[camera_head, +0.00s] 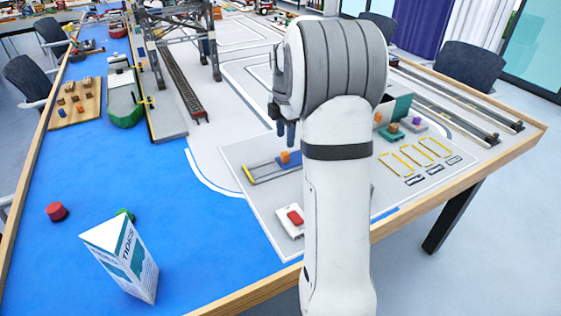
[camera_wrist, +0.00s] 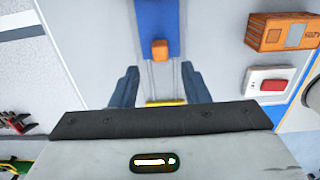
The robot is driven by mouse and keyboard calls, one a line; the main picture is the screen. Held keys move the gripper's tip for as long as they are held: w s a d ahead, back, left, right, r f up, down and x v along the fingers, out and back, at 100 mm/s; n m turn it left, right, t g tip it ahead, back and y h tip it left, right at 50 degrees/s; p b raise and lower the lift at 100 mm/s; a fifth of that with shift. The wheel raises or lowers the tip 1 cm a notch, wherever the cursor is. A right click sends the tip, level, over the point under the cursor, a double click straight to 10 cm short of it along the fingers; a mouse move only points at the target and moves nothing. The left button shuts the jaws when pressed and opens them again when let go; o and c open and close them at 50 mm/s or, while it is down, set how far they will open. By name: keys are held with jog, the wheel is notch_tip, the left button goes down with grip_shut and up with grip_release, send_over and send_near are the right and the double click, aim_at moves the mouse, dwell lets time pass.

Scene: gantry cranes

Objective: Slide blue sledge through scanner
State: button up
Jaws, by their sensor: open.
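The blue sledge (camera_wrist: 160,20) with an orange knob (camera_wrist: 160,50) sits on two thin rails in the wrist view. A yellow stop (camera_wrist: 165,103) crosses the rails' near end. In the head view the orange knob (camera_head: 285,157) shows on the rails, near my arm. My gripper (camera_wrist: 160,68) is open and empty, its dark fingers either side of the rail line with the knob beyond the tips. In the head view my gripper (camera_head: 286,135) is above the knob. I cannot pick out the scanner; my arm hides part of the rail area.
A box with a red button (camera_head: 292,222) stands near the table's front edge. An orange box (camera_wrist: 282,32) stands beside the rails in the wrist view. Knobbed pieces (camera_head: 395,131) sit right of my arm. A white carton (camera_head: 125,258) stands on the blue surface.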

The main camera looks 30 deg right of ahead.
aim_at(285, 152)
notch_tip(285, 152, down, 7)
jog(key=shift+f+b, duration=0.1)
jog(key=shift+b, duration=0.5)
jog(key=shift+c, duration=0.2)
grip_shut()
